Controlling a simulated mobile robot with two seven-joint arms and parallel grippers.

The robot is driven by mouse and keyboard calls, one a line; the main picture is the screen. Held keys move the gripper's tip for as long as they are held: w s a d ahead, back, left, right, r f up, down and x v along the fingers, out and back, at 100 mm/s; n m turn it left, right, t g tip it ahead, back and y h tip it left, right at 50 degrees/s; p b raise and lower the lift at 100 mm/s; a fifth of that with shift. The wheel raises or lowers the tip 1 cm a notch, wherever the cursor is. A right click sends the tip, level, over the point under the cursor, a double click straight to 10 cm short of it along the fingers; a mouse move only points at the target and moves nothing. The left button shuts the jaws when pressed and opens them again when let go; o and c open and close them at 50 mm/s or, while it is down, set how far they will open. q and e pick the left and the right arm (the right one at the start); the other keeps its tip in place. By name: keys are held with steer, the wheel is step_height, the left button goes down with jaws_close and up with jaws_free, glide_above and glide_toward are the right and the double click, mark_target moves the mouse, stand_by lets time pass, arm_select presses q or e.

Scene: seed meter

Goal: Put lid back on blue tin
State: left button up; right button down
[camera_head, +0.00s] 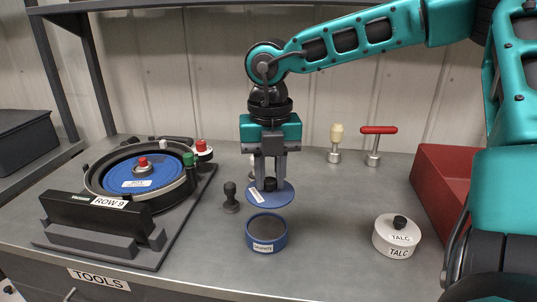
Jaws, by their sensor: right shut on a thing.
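The blue tin (266,240) stands open on the grey bench near the middle, with dark contents showing and a white label on its front. Its blue lid (284,197) is a flat disc with a dark knob and a small white label. My right gripper (269,182) points down and is shut on the lid's knob. It holds the lid above the bench, and in the picture the lid appears just above and behind the tin's opening. The lid and tin look apart. My left gripper is not in view.
The seed meter (92,248) with a blue disc is at left. A small dark knobbed tool (231,198) stands left of the tin. A white talc pot (397,237) and red bin (443,188) are at right. Two handled tools stand behind. The bench in front is clear.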

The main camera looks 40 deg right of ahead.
mark_target(267, 180)
steer(key=shift+w+a+f+m, duration=0.25)
steer(key=shift+w+f+m, duration=0.05)
steer(key=shift+f+m, duration=0.1)
steer(key=shift+f+b, duration=0.3)
steer(key=shift+f, duration=0.45)
steer(key=shift+s+f, duration=0.1)
steer(key=shift+f, duration=0.65)
step_height(267, 180, down, 2)
steer(key=shift+f+b, duration=0.1)
steer(key=shift+b, duration=0.9)
steer(key=shift+f+b, duration=0.25)
steer(key=shift+b, duration=0.2)
steer(key=shift+f+b, duration=0.25)
steer(key=shift+b, duration=0.05)
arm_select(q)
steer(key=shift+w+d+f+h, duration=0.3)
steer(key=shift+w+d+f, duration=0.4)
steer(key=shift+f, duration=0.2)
